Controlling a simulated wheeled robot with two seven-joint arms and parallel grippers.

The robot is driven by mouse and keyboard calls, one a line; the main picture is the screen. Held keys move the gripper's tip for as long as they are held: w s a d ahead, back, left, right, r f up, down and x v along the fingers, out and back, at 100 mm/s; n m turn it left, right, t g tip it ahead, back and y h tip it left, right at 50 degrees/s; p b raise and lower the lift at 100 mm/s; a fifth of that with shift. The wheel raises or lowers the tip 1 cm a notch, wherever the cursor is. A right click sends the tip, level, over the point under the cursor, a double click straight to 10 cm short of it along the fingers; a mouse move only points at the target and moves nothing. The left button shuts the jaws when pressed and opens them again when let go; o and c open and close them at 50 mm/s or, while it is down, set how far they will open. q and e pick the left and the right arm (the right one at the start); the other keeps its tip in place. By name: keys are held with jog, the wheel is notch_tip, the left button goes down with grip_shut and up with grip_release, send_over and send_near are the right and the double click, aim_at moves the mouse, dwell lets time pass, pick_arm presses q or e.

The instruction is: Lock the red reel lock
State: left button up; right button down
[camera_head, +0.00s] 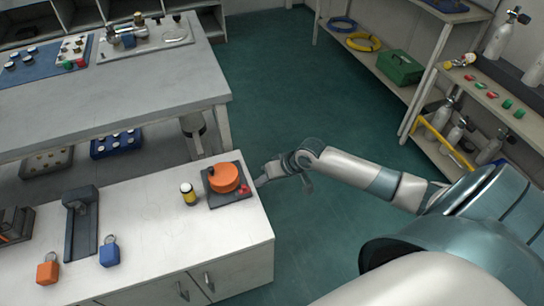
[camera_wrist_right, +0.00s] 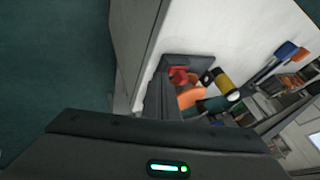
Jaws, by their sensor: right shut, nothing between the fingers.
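The red reel lock (camera_head: 244,189) is a small red part at the right side of the orange reel (camera_head: 224,177), on a dark square base (camera_head: 228,200) near the right end of the white cabinet top. In the right wrist view the red lock (camera_wrist_right: 178,75) shows just beyond my fingers, with the orange reel (camera_wrist_right: 190,97) partly hidden behind them. My right gripper (camera_head: 260,182) is shut and empty, just right of the lock; whether it touches the lock I cannot tell. My left gripper is not in view.
A yellow and black canister (camera_head: 189,194) stands left of the reel base. A grey workbench (camera_head: 120,95) is behind. Green floor is free to the right.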

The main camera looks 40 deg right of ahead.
aim_at(244, 187)
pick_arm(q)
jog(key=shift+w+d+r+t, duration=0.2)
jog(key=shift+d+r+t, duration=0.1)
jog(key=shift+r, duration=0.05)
pick_arm(e)
jog(key=shift+w+a, duration=0.15)
jog(key=shift+a, duration=0.4)
jog(key=shift+w+a, duration=0.15)
jog(key=shift+a, duration=0.4)
jog(key=shift+r, duration=0.1)
